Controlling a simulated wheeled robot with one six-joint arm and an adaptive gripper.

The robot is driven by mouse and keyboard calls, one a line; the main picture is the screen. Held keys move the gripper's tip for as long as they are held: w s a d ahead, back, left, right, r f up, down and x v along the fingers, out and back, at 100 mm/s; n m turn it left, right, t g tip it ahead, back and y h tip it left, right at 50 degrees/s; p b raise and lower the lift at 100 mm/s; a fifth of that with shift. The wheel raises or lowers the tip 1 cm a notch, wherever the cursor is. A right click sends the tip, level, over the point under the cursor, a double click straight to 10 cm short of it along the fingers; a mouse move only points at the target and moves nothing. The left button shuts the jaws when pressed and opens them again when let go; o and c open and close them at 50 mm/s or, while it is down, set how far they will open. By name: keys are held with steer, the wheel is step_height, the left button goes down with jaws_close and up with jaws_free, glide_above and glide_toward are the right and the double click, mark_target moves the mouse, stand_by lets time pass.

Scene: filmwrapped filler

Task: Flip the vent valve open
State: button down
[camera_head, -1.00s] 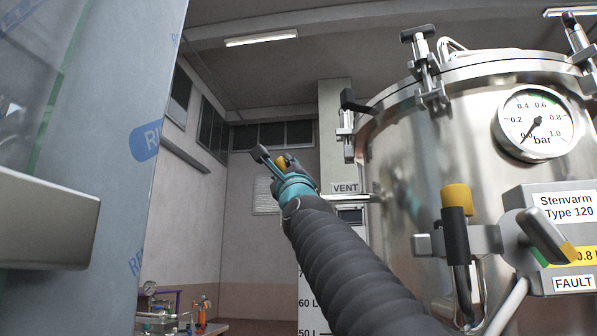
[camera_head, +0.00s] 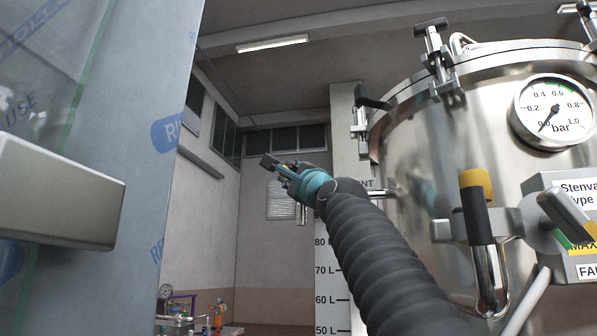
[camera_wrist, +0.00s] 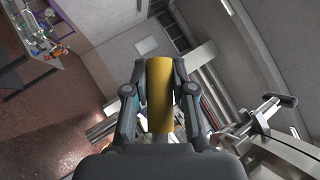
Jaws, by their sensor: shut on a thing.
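The steel vessel (camera_head: 420,150) stands at the right in the head view. A thin vent pipe (camera_head: 384,193) leaves its left side under a partly covered "VENT" label (camera_head: 367,183). My gripper (camera_head: 280,168) is at the pipe's left end, left of the vessel. In the wrist view my gripper (camera_wrist: 159,85) is shut on a yellow handle (camera_wrist: 159,95), with one finger on each side. The handle looks like the vent valve's lever grip. The valve body is hidden behind my gripper and wrist, so its lever angle cannot be told.
A second yellow-topped handle (camera_head: 475,184) and a pressure gauge (camera_head: 553,112) are on the vessel. A film-covered panel (camera_head: 120,170) with a metal bar (camera_head: 60,195) stands close on the left. A bench with equipment (camera_wrist: 45,35) shows in the wrist view.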

steer(key=shift+a+f+n+g+y+p, duration=0.3)
steer(key=shift+f+n+g+y, duration=0.25)
steer(key=shift+n+g, duration=0.45)
steer(key=shift+f, duration=0.1)
steer(key=c, duration=0.9)
jaws_free()
steer(key=shift+c, duration=0.2)
steer(key=shift+t, duration=0.3)
